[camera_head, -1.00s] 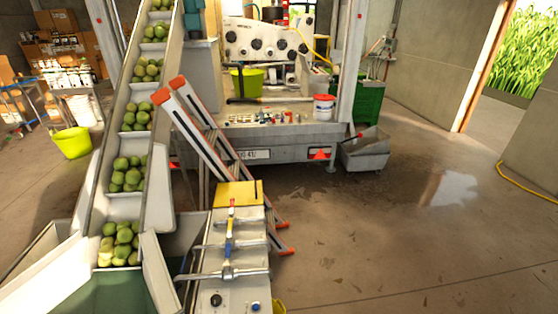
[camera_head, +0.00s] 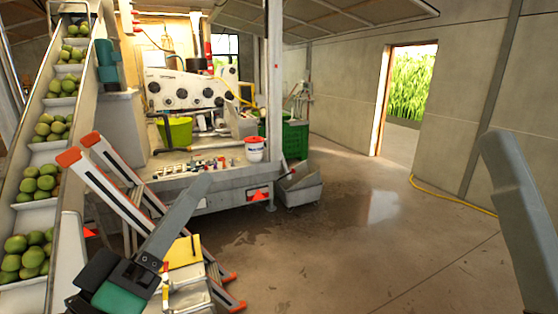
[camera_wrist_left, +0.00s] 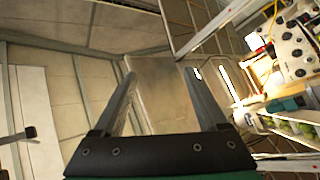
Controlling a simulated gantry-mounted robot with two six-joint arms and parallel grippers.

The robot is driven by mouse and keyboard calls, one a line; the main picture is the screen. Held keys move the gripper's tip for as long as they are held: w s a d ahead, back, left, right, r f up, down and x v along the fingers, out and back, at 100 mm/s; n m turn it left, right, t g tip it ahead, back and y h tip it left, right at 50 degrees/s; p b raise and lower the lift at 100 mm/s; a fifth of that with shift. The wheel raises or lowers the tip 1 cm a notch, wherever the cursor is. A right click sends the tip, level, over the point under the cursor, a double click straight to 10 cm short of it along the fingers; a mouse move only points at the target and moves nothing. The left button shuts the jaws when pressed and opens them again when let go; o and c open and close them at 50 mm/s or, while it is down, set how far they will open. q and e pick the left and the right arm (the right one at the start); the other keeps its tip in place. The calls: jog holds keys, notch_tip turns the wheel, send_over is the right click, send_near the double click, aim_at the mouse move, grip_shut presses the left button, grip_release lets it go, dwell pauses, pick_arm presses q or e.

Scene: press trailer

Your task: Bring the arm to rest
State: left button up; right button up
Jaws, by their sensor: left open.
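My left gripper (camera_head: 200,185) reaches in from the lower left of the head view, its grey fingers pointing up and right, seen edge-on in front of the trailer bed. In the left wrist view its two fingers (camera_wrist_left: 158,80) stand apart with nothing between them. A grey rounded piece of my own body stands at the right edge of the head view.
The apple conveyor (camera_head: 54,154) rises at the left. The trailer (camera_head: 225,193) carries a lime tub (camera_head: 175,132) and white bucket (camera_head: 254,150).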

pick_arm(q)
jog(key=s+a+r+m+t+y, duration=0.4)
jog(key=s+a+r+t+y, duration=0.25)
jog(key=s+r, duration=0.4)
notch_tip(320, 180, up, 26)
jog(key=s+p, duration=0.1)
jog(key=p, duration=2.6)
jog(key=shift+m, duration=0.4)
pick_arm(e)
notch_tip(320, 180, up, 27)
jog(key=shift+r, duration=0.15)
pick_arm(q)
jog(key=shift+s+g, duration=0.1)
jog(key=shift+g, duration=0.15)
